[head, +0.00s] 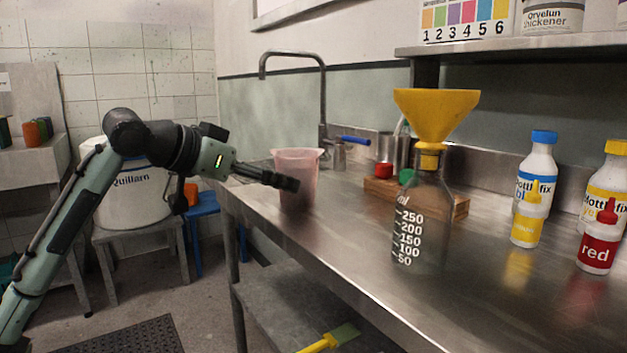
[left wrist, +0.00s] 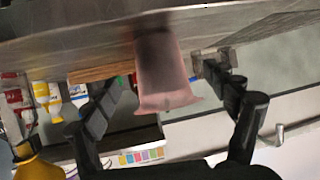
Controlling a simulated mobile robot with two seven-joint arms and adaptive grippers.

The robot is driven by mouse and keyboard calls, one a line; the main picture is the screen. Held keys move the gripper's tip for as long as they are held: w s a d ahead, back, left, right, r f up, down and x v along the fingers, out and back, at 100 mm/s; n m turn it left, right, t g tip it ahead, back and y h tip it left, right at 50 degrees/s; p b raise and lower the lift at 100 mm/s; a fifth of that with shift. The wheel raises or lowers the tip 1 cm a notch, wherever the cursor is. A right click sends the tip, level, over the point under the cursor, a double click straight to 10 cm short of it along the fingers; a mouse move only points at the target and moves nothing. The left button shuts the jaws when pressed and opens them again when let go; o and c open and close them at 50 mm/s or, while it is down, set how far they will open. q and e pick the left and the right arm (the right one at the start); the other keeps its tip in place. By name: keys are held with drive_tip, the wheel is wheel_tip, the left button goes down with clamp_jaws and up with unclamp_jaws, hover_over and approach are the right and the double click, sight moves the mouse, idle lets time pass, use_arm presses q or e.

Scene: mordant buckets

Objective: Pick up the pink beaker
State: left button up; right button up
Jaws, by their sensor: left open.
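The pink beaker (head: 300,168) is translucent and stands upright on the steel counter, near its left end. My left gripper (head: 291,184) reaches in from the left, and its dark finger overlaps the beaker's lower left side in the head view. The left wrist view is turned over; there the beaker (left wrist: 163,85) shows between the two spread fingers of the left gripper (left wrist: 165,76), with gaps on both sides. The gripper is open and holds nothing. My right gripper is not in view.
A glass bottle (head: 420,225) with a yellow funnel (head: 434,112) stands right of the beaker. Behind are a tap (head: 322,100) and a wooden rack (head: 455,205). Squeeze bottles (head: 598,240) stand far right. The counter's front edge (head: 275,245) runs below the beaker.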

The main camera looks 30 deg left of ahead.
use_arm(q)
drive_tip(key=shift+w+d+f, duration=0.1)
drive_tip(key=shift+w+f, duration=0.05)
drive_tip(key=shift+w, duration=0.4)
drive_tip(key=shift+w+d+f, duration=0.1)
drive_tip(key=shift+w+f, duration=0.15)
drive_tip(key=shift+w, duration=0.25)
drive_tip(key=p+x, duration=0.1)
drive_tip(key=x, duration=0.3)
drive_tip(key=shift+w+d+f, duration=0.1)
drive_tip(key=shift+w+d, duration=0.1)
drive_tip(key=shift+w, duration=0.2)
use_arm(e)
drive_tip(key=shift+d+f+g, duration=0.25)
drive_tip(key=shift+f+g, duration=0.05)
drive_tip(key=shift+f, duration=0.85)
use_arm(q)
drive_tip(key=shift+c, duration=0.6)
drive_tip(key=c, duration=1.4)
